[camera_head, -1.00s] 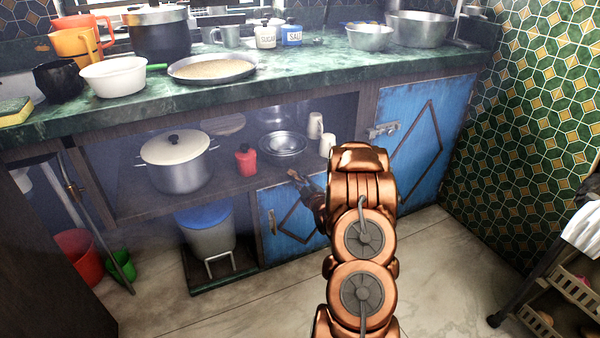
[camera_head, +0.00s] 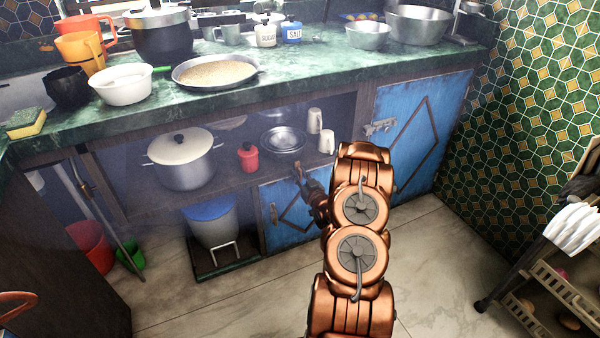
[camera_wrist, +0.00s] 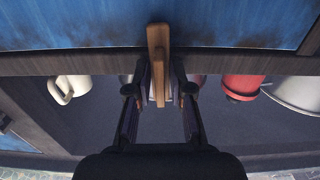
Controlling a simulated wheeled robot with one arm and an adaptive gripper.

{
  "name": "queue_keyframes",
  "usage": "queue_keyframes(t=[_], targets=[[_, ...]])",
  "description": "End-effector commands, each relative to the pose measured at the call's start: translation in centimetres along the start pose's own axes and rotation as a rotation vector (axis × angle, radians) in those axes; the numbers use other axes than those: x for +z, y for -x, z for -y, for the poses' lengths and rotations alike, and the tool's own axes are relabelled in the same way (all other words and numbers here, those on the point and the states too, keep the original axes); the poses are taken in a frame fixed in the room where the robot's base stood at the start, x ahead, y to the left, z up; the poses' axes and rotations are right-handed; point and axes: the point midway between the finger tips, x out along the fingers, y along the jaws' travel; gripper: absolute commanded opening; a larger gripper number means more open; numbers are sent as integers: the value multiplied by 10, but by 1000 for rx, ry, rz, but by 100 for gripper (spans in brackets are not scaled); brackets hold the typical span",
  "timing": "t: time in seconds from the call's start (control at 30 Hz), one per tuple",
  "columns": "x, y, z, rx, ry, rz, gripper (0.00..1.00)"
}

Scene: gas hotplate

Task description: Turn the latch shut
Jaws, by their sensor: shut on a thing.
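The wooden latch (camera_wrist: 157,58) is a small light-brown bar on the dark rail above the lower blue door (camera_head: 287,215). In the wrist view it stands upright in the picture, crossing the rail, with one end over the edge of the blue door. My gripper (camera_wrist: 160,92) is shut on the other end, one dark finger on each side of it. In the head view the latch (camera_head: 298,170) shows as a small brown piece at the left of my gripper (camera_head: 305,180). My arm hides some of the door's right side.
The open shelf behind the latch holds a red bottle (camera_head: 248,157), white mugs (camera_head: 326,142) and a large pot (camera_head: 184,160). A metal latch (camera_head: 380,127) sits on the right blue door (camera_head: 425,120). A green counter (camera_head: 300,75) overhangs the cabinet. The floor in front is clear.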

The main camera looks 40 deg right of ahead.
Motion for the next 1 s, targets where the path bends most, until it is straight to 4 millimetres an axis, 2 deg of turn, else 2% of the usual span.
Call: queue_keyframes(t=[0.67,0.7,0.8,1.0], targets=[[1,0,0,1,-56,2,0],[1,0,0,1,-56,2,25],[1,0,0,1,-55,2,34],[0,0,0,0,-54,1,34]])
